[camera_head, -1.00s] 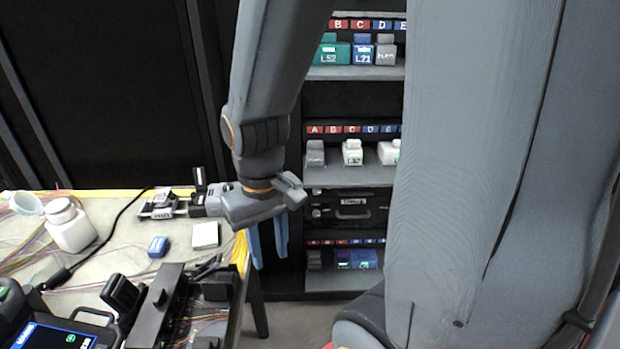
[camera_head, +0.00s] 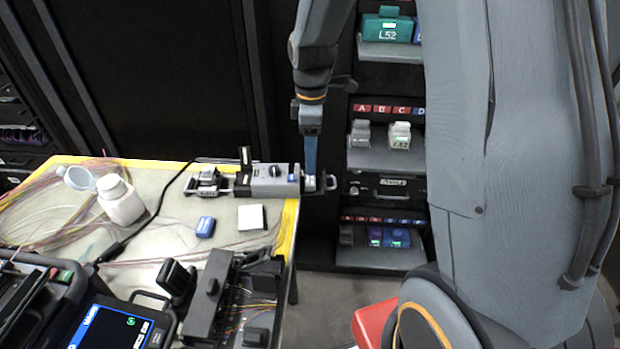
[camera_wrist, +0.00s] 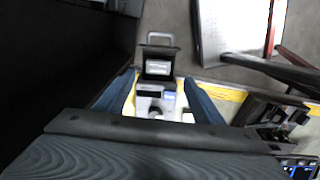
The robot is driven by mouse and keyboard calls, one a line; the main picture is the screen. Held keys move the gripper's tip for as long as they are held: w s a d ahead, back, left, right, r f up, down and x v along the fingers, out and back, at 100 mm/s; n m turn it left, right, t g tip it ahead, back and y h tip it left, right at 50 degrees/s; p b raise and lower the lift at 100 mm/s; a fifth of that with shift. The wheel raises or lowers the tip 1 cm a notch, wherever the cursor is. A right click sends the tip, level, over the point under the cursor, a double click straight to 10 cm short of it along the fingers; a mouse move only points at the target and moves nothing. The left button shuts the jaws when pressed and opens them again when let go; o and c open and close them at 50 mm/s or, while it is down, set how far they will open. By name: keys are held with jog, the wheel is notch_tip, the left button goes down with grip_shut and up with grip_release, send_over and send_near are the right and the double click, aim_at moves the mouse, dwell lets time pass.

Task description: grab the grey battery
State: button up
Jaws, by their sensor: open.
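A small grey block (camera_head: 360,133), likely a grey battery, stands on the middle shelf under the red labels. A darker grey block (camera_head: 346,236) sits on the lower shelf; I cannot tell which is the task's battery. My gripper (camera_head: 310,170) points down, away from both, at the right end of a grey device (camera_head: 270,180) on the table's right edge. Its blue fingers are apart in the wrist view (camera_wrist: 159,78). Between and beyond them show the device's pale end (camera_wrist: 154,100), a black plate with a small screen (camera_wrist: 158,68) and a handle. I see nothing held.
A white battery (camera_head: 399,136) stands beside the grey block, and a green one (camera_head: 388,28) above. The table (camera_head: 150,245) carries a white bottle (camera_head: 120,200), a blue block (camera_head: 205,227), a white square (camera_head: 251,217) and a splicer with a screen (camera_head: 115,325). My arm blocks the shelves' right part.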

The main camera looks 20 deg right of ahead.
aim_at(310, 180)
jog(key=shift+w+f+n, duration=0.15)
jog(key=shift+w+n, duration=0.15)
jog(key=shift+f, duration=0.3)
jog(key=shift+s+a+f+p, duration=0.1)
jog(key=shift+f+p, duration=0.9)
jog(key=shift+f, duration=2.55)
jog(key=c, duration=1.1)
